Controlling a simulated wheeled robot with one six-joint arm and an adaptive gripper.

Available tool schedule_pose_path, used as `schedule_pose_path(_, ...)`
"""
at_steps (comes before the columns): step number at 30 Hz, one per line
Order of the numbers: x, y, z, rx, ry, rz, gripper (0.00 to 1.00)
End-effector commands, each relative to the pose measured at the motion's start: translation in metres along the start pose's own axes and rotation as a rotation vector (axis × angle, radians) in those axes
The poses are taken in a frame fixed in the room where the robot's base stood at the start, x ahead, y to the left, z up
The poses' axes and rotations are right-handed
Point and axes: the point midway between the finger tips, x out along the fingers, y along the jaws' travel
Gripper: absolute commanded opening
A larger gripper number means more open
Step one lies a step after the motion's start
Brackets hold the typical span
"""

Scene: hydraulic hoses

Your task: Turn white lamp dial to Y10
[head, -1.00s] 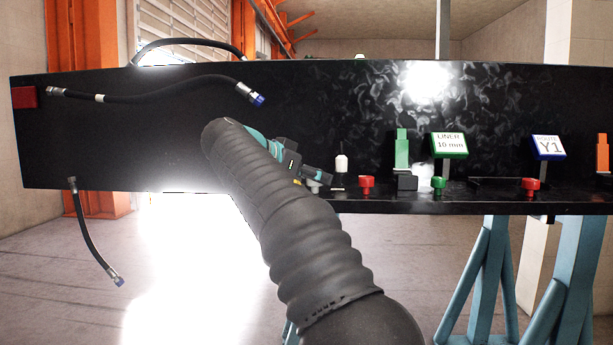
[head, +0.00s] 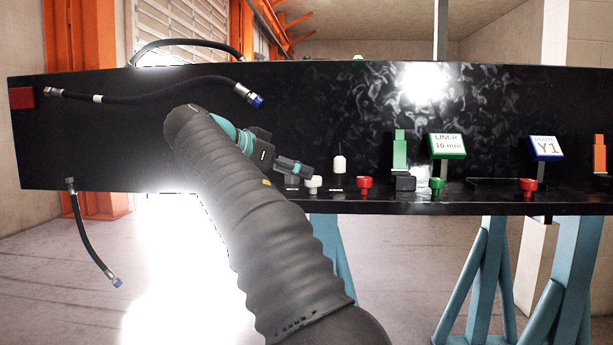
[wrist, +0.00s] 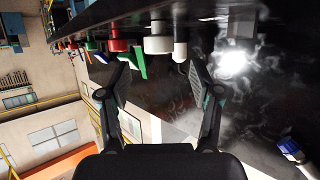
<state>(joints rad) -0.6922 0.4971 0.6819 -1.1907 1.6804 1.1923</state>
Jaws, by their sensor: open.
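The white dial (head: 313,185) sits on the shelf at the foot of the black panel, with the white lamp (head: 339,165) just to its right. My gripper (head: 302,170) is beside the dial at its upper left in the head view, partly hidden by my own arm. In the wrist view my gripper (wrist: 160,68) is open and empty. The white dial (wrist: 158,38) and the white lamp (wrist: 180,50) show beyond and between the fingertips, and no contact is visible. No dial marking is readable. A blue-framed sign (head: 546,147) reads Y1.
Along the shelf stand a red dial (head: 364,187), a green dial (head: 437,187), another red dial (head: 529,187), a green block (head: 400,150) and a green sign (head: 447,146) reading LINER 10 mm. Black hoses (head: 150,93) hang on the panel's left. The panel (head: 310,120) stands close behind my gripper.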

Motion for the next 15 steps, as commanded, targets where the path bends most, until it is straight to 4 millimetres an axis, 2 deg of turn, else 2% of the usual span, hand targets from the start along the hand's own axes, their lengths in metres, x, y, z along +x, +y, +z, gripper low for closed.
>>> schedule_pose_path(3,-0.026,-0.002,0.001,0.001,0.0,-0.005,0.64)
schedule_pose_path(6,-0.04,-0.002,0.001,0.0,0.001,-0.003,0.64)
schedule_pose_path(15,-0.059,-0.001,0.0,0.0,0.0,0.0,0.64)
